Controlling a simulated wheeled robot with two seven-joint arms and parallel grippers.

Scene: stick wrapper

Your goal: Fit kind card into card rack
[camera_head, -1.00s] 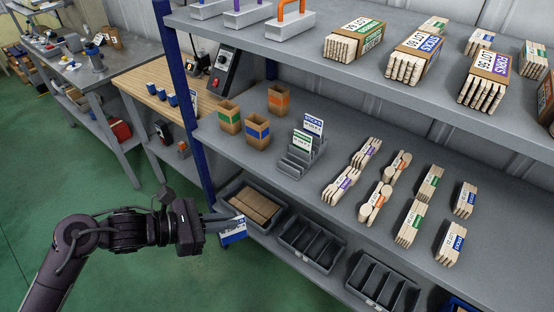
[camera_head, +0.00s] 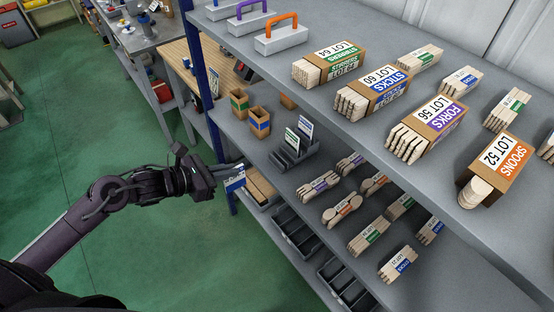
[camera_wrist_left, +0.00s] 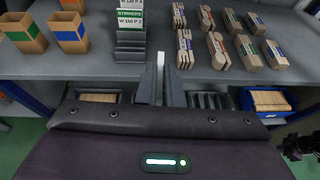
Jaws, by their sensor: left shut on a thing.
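My left gripper (camera_head: 222,175) is shut on a white card with a blue band (camera_head: 235,181), in front of the shelf's left end. In the left wrist view the card (camera_wrist_left: 160,72) shows as a thin white edge, upright between the two fingers. The grey stepped card rack (camera_head: 292,160) stands on the middle shelf, apart from the held card. It holds a blue-marked card (camera_head: 305,128) and a green-marked card (camera_head: 291,141). In the left wrist view the rack (camera_wrist_left: 131,51) is ahead, slightly left of the fingers. Dark mechanical parts at that view's right edge may be my right arm; no jaws are clear.
Cardboard boxes (camera_head: 260,122) stand left of the rack. Bundles of wooden cutlery (camera_head: 318,186) lie to its right. The upper shelf (camera_head: 283,72) carries labelled packs and overhangs the back. Dark divided bins (camera_head: 297,236) sit below. Green floor (camera_head: 150,245) is open in front.

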